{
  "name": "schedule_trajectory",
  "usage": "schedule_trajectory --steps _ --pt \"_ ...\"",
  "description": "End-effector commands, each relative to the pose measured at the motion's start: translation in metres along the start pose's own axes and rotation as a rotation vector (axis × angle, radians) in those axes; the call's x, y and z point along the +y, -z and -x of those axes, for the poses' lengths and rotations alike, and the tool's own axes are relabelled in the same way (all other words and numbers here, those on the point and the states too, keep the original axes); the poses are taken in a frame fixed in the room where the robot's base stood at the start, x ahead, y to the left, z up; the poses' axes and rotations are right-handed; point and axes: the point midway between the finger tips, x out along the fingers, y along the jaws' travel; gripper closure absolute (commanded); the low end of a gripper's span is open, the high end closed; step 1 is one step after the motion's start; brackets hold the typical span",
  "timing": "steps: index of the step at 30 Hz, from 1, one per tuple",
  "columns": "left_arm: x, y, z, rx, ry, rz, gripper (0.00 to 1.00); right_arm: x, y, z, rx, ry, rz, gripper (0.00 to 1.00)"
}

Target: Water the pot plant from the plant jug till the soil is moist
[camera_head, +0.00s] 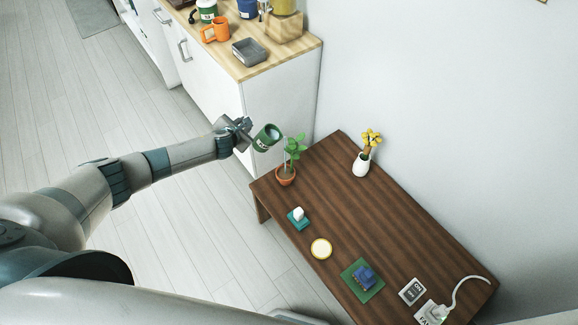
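The plant jug (267,138) is dark green with a pale marking on its side. My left gripper (245,134) is shut on it at its left side and holds it in the air, tilted to the right, by the table's far left corner. The pot plant (286,176), green leaves in a terracotta pot, stands on that corner just right of and below the jug. A thin pale streak, looking like water, runs down from the jug's mouth toward the pot. The soil's wetness is too small to tell. My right gripper is not in view.
The dark wooden table (345,210) also bears a white vase with yellow flowers (362,164), a teal box with tissue (298,217), a yellow-rimmed disc (321,249), a blue item on a green mat (363,280) and a switch (412,291). A counter (268,66) stands behind.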

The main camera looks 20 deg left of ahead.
Motion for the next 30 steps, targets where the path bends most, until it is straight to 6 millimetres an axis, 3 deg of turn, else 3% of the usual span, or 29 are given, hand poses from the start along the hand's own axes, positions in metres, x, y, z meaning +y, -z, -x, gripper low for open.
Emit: schedule_trajectory --steps 30 --pt "0.0015 -0.0047 0.0021 0.008 -0.012 -0.022 1.00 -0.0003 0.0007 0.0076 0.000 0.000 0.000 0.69"
